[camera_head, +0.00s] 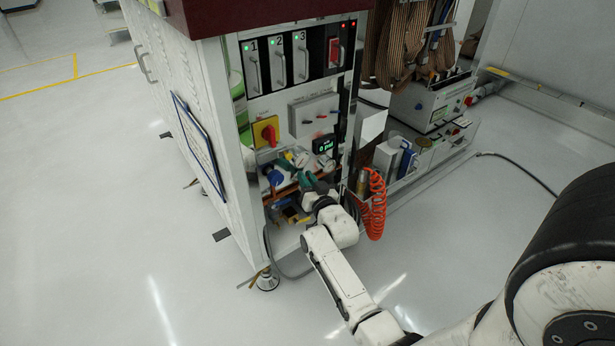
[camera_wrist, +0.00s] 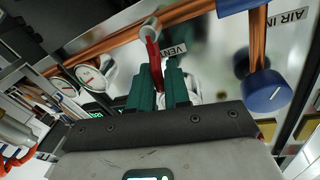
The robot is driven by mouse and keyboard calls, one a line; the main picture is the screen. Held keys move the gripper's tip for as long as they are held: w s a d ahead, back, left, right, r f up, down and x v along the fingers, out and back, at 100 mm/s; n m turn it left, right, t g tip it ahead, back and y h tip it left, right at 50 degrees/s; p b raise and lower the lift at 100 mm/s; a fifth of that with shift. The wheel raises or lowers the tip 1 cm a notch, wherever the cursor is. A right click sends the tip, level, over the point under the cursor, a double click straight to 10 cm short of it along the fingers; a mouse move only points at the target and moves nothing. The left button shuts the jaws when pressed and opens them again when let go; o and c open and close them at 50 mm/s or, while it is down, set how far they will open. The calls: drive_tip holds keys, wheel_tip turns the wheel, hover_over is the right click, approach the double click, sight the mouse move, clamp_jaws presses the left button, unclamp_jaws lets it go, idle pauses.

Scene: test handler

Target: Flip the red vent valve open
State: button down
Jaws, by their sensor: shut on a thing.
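In the wrist view the red vent valve lever (camera_wrist: 153,62) runs from a pipe fitting (camera_wrist: 149,30) down between the fingers of my gripper (camera_wrist: 160,80). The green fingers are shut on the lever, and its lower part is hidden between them. A "VENT" label (camera_wrist: 177,50) is just right of the lever. In the head view my gripper (camera_head: 311,180) reaches into the lower bay of the white machine cabinet (camera_head: 212,130). The lever cannot be made out there.
Copper pipes (camera_wrist: 110,40), a blue knob (camera_wrist: 266,92) by the "AIR IN" label and gauges (camera_wrist: 90,75) surround the gripper closely. A red-and-yellow switch (camera_head: 266,132) is above. An orange coiled hose (camera_head: 375,205) hangs right of the bay. The floor in front is clear.

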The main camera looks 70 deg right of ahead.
drive_tip(key=shift+w+a+n+p, duration=0.2)
drive_tip(key=shift+a+n, duration=0.05)
drive_tip(key=shift+n, duration=0.45)
drive_tip(key=shift+w+a+n+p, duration=0.15)
drive_tip(key=shift+a+n+p, duration=0.1)
drive_tip(key=shift+n, duration=0.45)
drive_tip(key=c, duration=1.3)
unclamp_jaws()
drive_tip(key=shift+p+v, duration=2.4)
drive_tip(key=shift+v, duration=3)
drive_tip(key=shift+f, duration=0.2)
